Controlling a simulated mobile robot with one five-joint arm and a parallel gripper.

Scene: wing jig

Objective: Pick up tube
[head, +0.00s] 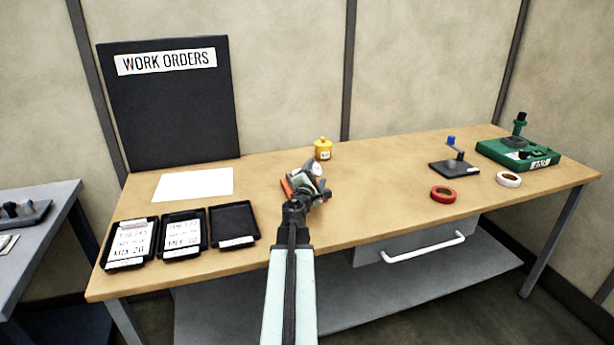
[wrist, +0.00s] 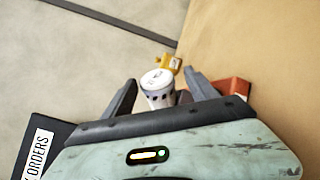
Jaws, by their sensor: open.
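My gripper (wrist: 160,78) is open, with one dark finger on each side of a white cylinder with dark marks and a round pale top, which looks like the tube (wrist: 156,80). The tube is between or just beyond the fingertips; I cannot tell whether either finger touches it. In the head view my gripper (head: 311,178) is over the middle of the wooden bench, and it largely hides what is there, so I cannot make out the tube clearly.
A yellow pot (head: 323,149) stands just behind my gripper. An orange-red object (wrist: 234,87) lies beside the right finger. Black trays (head: 233,224) are at left. Tape rolls (head: 443,194), a small crank stand (head: 455,168) and a green device (head: 517,153) are at right.

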